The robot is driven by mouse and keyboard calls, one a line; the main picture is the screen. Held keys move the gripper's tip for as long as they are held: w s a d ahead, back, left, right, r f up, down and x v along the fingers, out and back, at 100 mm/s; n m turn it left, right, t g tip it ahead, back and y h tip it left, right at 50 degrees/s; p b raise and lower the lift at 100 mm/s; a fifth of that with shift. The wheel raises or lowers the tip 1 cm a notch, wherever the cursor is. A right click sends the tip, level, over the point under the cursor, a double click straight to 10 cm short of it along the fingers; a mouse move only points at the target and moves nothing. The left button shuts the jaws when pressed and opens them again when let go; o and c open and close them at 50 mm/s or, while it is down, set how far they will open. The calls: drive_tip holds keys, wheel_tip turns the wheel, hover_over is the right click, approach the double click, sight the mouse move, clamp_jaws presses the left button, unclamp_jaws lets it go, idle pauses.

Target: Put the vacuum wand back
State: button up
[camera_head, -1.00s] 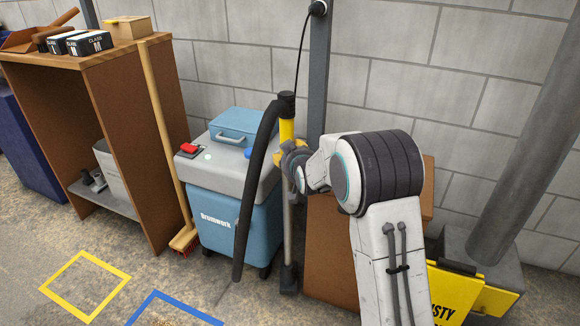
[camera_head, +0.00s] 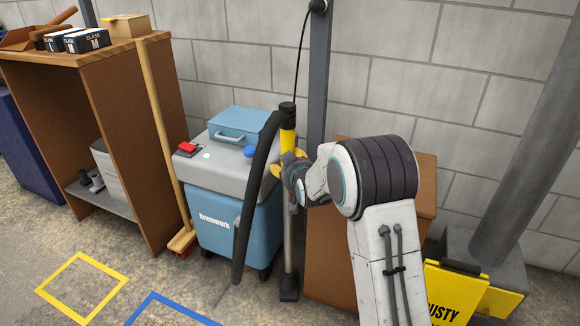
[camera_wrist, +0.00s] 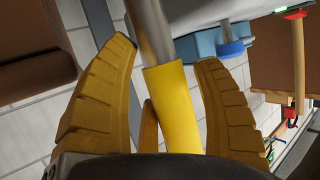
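The vacuum wand (camera_head: 288,140) stands upright in front of the grey post, with a yellow sleeve, a metal tube and a dark foot (camera_head: 289,288) low near the floor. A black hose (camera_head: 255,190) hangs from its top. My gripper (camera_head: 286,170) is at the sleeve's lower part. In the wrist view, its yellow fingers (camera_wrist: 165,55) are spread on either side of the wand (camera_wrist: 172,110), with gaps on both sides, so it is open around it. The blue and grey vacuum (camera_head: 238,195) stands left of the wand. Whether a holder bears the wand is hidden.
A grey post (camera_head: 317,80) rises behind the wand, with a thin cable from its top. A brown box (camera_head: 335,250) stands right of the wand. A broom (camera_head: 165,130) leans on the wooden shelf (camera_head: 135,120). A yellow sign (camera_head: 447,292) is at lower right.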

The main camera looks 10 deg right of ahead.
drive_tip(key=shift+s+r, duration=0.3)
drive_tip(key=s+r+g+p, duration=0.1)
drive_tip(key=s+g, duration=0.4)
drive_tip(key=s, duration=1.7)
drive_tip(key=s+r+g+p, duration=0.2)
drive_tip(key=s+g, duration=0.4)
drive_tip(key=s, duration=1.6)
drive_tip(key=shift+a+r, duration=0.1)
